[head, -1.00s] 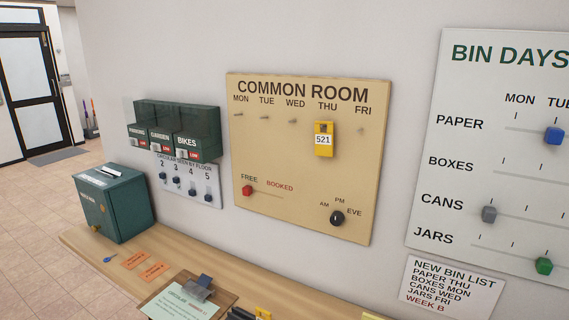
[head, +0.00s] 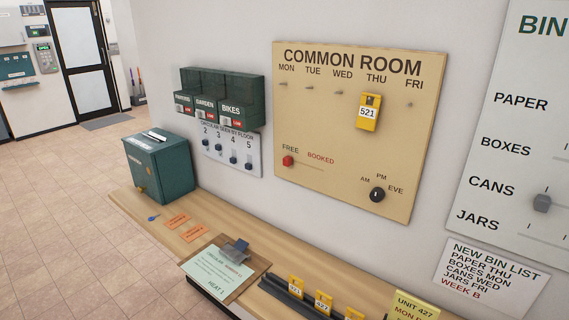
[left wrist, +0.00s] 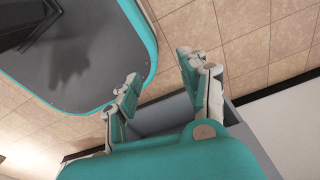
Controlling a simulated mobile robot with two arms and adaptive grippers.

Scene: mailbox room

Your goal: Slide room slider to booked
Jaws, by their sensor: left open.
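The Common Room board (head: 315,180) hangs on the wall in the head view. Its room slider, a red knob (head: 288,161), sits at the left end of a short track, under the word FREE. The word BOOKED (head: 320,158) is to its right, over the track. My left gripper (left wrist: 157,88) shows only in the left wrist view. Its two fingers are apart with nothing between them, above the tiled floor and away from the board. My right gripper is in neither view.
Below the board runs a wooden shelf (head: 228,256) with a green box (head: 160,165), a clipboard (head: 220,272) and a rack of yellow tags (head: 296,290). Open floor lies left.

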